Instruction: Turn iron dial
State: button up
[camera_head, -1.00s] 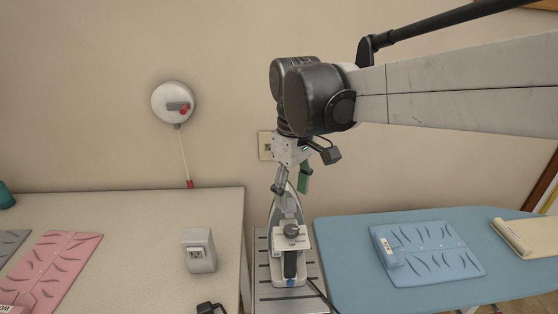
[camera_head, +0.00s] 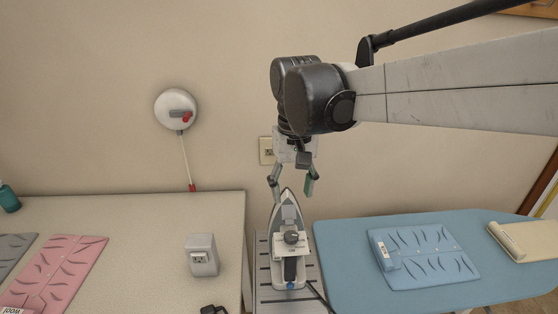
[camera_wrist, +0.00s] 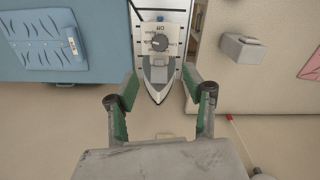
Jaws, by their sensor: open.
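The iron (camera_head: 276,222) stands on a slatted metal rest between the two tables, its tip pointing toward the wall. Its round dark grey dial (camera_head: 291,238) sits on top on a light plate. In the wrist view the dial (camera_wrist: 159,42) shows with lettering around it, including "Off", and the iron's tip (camera_wrist: 157,90) points down the picture. My gripper (camera_head: 292,188) hangs at the wall-side end of the iron. In the wrist view my gripper (camera_wrist: 158,76) is open, with its green-padded fingers on either side of the tip. The fingers are apart from the dial, with nothing held.
A blue ironing board (camera_head: 345,280) with a blue folded item (camera_head: 440,265) is at right. A cream table (camera_head: 140,270) at left holds a socket box (camera_head: 202,255) and a pink folded item (camera_head: 65,262). A wall reel (camera_head: 176,109) and wall outlet (camera_head: 266,150) are behind.

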aim_at(291, 234)
notch_tip(291, 234, down, 13)
jog(key=m, duration=0.2)
jog(key=shift+f+m+p, duration=0.15)
jog(key=shift+m+p, duration=0.15)
jog(key=shift+p, duration=0.05)
dwell(0.4)
jog(key=c, duration=1.1)
jog(key=shift+f+n+b, duration=0.1)
jog(key=shift+n+b, duration=0.35)
jog(key=shift+n, duration=0.35)
jog(key=shift+c, duration=0.2)
jog(key=shift+n+b, duration=0.5)
jog(key=shift+n, duration=1)
jog(key=o, duration=1.1)
